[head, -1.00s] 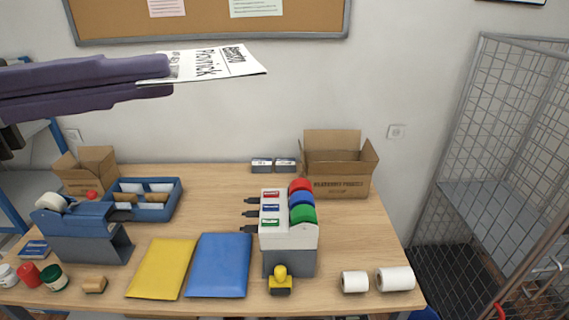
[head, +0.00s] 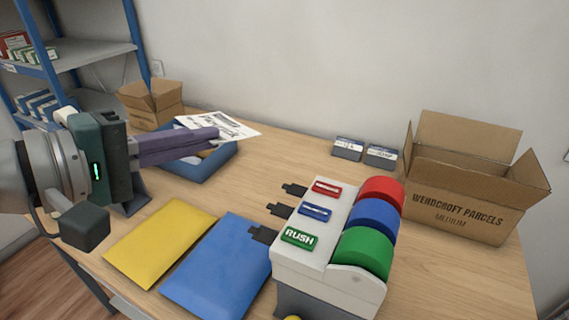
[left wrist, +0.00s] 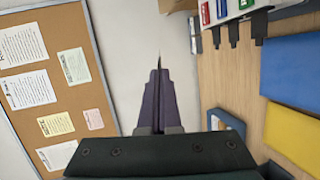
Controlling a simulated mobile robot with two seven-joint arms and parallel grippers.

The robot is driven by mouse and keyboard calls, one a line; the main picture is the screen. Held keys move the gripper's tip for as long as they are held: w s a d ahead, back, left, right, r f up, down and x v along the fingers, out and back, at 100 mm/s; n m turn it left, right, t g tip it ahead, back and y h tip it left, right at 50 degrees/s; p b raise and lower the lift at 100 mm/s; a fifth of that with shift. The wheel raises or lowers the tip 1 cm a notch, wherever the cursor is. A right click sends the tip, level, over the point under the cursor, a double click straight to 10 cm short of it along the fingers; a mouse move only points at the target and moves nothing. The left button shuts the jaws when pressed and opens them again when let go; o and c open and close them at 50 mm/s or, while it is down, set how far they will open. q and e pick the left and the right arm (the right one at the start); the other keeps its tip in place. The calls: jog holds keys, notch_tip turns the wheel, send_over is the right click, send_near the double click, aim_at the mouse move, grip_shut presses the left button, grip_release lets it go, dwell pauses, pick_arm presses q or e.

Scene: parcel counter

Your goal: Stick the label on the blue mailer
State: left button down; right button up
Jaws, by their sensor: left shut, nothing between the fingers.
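The blue mailer (head: 215,270) lies flat on the table, left of the label dispenser (head: 325,270). The dispenser has red, blue and green rolls, coloured plates, the green one reading RUSH, and dark tabs (head: 262,234) on its left side. My left gripper (head: 217,133) is shut, over the blue tray behind the mailers. A white printed sheet (head: 222,125) is at its fingertips in the head view. In the left wrist view a thin sliver projects past the shut fingers (left wrist: 158,75). The blue mailer also shows there (left wrist: 292,70). My right gripper is not in view.
A yellow mailer (head: 160,243) lies left of the blue one. The blue tray (head: 205,172) and a small open box (head: 152,105) stand behind. The middle back table is clear.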

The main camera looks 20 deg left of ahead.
pick_arm(q)
jog(key=w+a+f+n+g+y+b, duration=0.1)
jog(key=w+f+n+y+b, duration=0.15)
jog(key=f+b, duration=0.75)
jog(key=w+a+f+n+y+b, duration=0.1)
jog(key=a+f+y+b, duration=0.15)
jog(key=f+b, duration=0.7)
jog(key=b, duration=0.3)
send_over(230, 278)
notch_tip(230, 278, down, 10)
jog(key=shift+f+b, duration=0.6)
jog(key=shift+f, duration=0.7)
jog(key=c, duration=1.5)
grip_release()
jog(key=shift+c, duration=0.2)
jog(key=o, duration=0.5)
jog(key=shift+p+v, duration=1.35)
jog(key=shift+v, duration=0.15)
jog(key=shift+p+v, duration=0.75)
jog(key=shift+v, duration=0.55)
